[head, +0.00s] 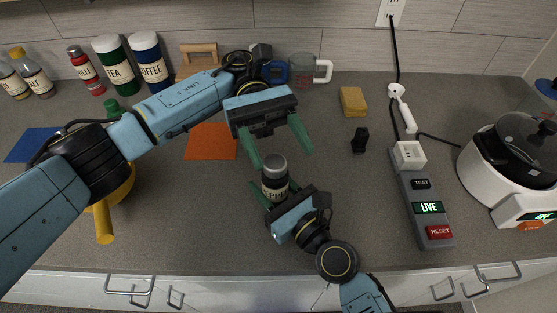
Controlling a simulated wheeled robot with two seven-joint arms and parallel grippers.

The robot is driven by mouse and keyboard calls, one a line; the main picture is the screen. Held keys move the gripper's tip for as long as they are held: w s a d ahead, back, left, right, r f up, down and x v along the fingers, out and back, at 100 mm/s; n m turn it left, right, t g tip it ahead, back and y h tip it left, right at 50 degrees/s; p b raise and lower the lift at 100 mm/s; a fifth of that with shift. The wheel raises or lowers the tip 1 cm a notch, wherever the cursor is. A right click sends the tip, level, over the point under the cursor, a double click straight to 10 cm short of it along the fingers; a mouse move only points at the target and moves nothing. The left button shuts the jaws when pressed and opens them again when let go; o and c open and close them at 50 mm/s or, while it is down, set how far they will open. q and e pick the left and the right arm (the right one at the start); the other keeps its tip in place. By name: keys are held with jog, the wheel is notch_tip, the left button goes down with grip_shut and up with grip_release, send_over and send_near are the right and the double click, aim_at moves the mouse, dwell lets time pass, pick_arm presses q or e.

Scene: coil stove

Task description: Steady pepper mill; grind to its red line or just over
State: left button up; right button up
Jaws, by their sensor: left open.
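The pepper mill (274,186) stands upright near the middle of the counter, with a grey top and a partly hidden PEPPER label. My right gripper (272,188) comes from the front right, its green fingers on both sides of the mill's body, closed on it. My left gripper (281,158) is open above the mill, its two green fingers spread to the left and right of the mill's top. Whether they touch the top I cannot tell. I cannot make out a red line on the mill.
A yellow sponge (353,101) and black item (360,140) lie behind right. An orange mat (211,142), blue mat (30,145), yellow-handled pan (104,222) and several containers are at left.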

aim_at(279, 170)
pick_arm(q)
jog(key=shift+r, duration=1.65)
